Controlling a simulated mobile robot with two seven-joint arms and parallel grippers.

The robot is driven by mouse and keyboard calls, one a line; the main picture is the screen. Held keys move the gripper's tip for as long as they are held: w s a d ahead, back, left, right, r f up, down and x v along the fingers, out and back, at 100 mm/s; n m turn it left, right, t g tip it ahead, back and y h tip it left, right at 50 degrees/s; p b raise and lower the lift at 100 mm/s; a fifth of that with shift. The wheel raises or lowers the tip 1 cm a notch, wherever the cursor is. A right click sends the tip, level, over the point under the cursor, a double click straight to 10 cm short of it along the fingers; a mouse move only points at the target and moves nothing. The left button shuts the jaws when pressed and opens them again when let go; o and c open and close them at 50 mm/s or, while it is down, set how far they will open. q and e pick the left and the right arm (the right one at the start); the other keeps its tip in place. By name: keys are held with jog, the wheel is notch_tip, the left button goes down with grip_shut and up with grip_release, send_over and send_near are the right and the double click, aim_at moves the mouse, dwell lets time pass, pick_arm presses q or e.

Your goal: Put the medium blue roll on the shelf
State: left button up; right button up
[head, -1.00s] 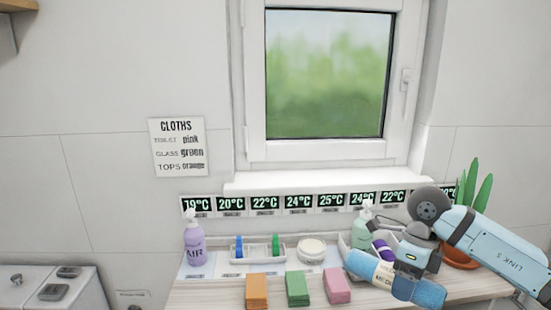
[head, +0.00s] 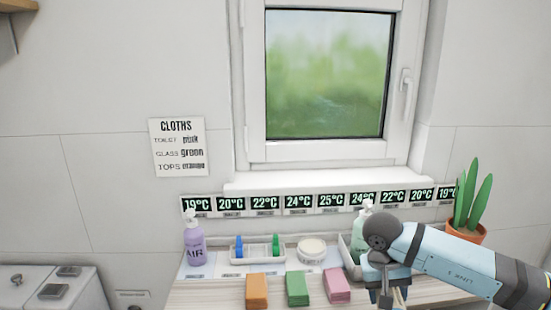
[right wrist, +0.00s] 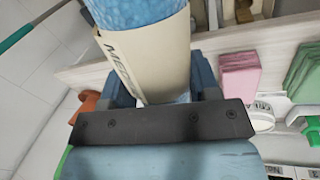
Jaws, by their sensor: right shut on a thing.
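The medium blue roll (right wrist: 150,55) is a light blue roll with a cream band lettered "MED…", partly cut off by the top edge of the right wrist view. My right gripper (right wrist: 163,84) is shut around it, one finger on each side. In the head view my right gripper (head: 388,292) is at the bottom edge in front of the counter's right part, and the roll is out of frame. A corner of a wooden shelf (head: 22,5) on a bracket shows at the top left. My left gripper is not in view.
The counter (head: 215,296) holds a purple bottle (head: 194,243), a tray with blue and green items (head: 257,249), a round white jar (head: 311,249), and orange (head: 257,291), green (head: 298,289) and pink (head: 337,286) cloth stacks. A plant pot (head: 466,232) stands right.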

aim_at(397, 304)
jog(key=shift+f+n, duration=0.2)
jog(key=shift+n, duration=0.6)
jog(key=shift+t, duration=0.3)
jog(key=p+v, duration=0.2)
jog(key=v, duration=0.1)
jog(key=s+d+p+v, duration=0.1)
jog(key=p+v, duration=0.4)
jog(key=v, duration=0.1)
jog(key=shift+s+d+r+p, duration=0.2)
jog(key=shift+d+r+p, duration=0.05)
jog(key=shift+p, duration=0.15)
pick_arm(q)
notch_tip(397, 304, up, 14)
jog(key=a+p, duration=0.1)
jog(key=p, duration=0.7)
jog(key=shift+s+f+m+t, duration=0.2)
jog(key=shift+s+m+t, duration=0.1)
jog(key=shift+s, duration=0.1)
pick_arm(e)
jog(key=s+r, duration=0.3)
jog(key=r, duration=0.6)
jog(key=shift+s+d+r, duration=0.15)
jog(key=shift+s+r, duration=0.05)
